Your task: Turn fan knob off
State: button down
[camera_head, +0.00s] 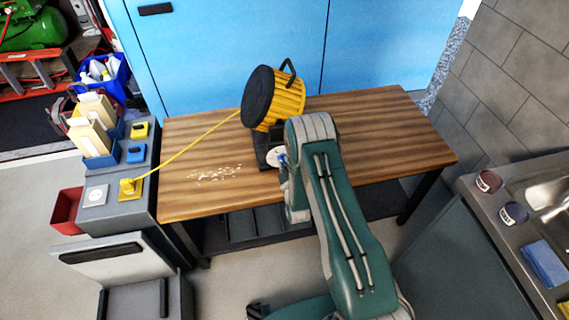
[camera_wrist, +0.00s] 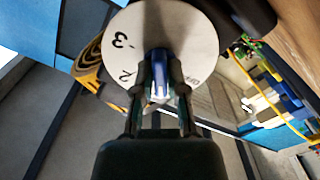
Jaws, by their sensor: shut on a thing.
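The yellow fan (camera_head: 280,97) with a dark round front stands on the wooden table. At its base is a white dial (camera_head: 274,157), which fills the upper middle of the wrist view (camera_wrist: 185,35). Digits 3 and 2 and some small lettering show on the dial, tilted. A blue knob (camera_wrist: 160,62) is at the dial's middle. My gripper (camera_wrist: 160,85) is shut on the blue knob, one finger on each side. In the head view my arm covers part of the fan base and my gripper's fingers are mostly hidden.
The wooden table (camera_head: 400,135) has whitish debris (camera_head: 215,174) left of the fan. A yellow cord (camera_head: 185,150) runs from the fan to a yellow plug (camera_head: 127,186) on the grey cabinet. A sink counter (camera_head: 520,225) stands at right. The table's right part is clear.

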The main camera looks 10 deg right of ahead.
jog(key=n, duration=0.5)
jog(key=shift+w+a+r+n, duration=0.1)
jog(key=shift+w+r+n, duration=0.1)
jog(key=shift+r+n, duration=0.1)
jog(key=n, duration=0.4)
jog(key=shift+s+f+n, duration=0.1)
jog(key=shift+f+n, duration=0.05)
jog(key=shift+n, duration=0.25)
jog(key=shift+f, duration=0.1)
jog(key=c, duration=0.7)
grip_release()
jog(key=shift+a, duration=0.15)
jog(key=shift+s, duration=0.6)
jog(key=s, duration=1)
jog(key=shift+s+f, duration=0.1)
jog(key=shift+s, duration=0.3)
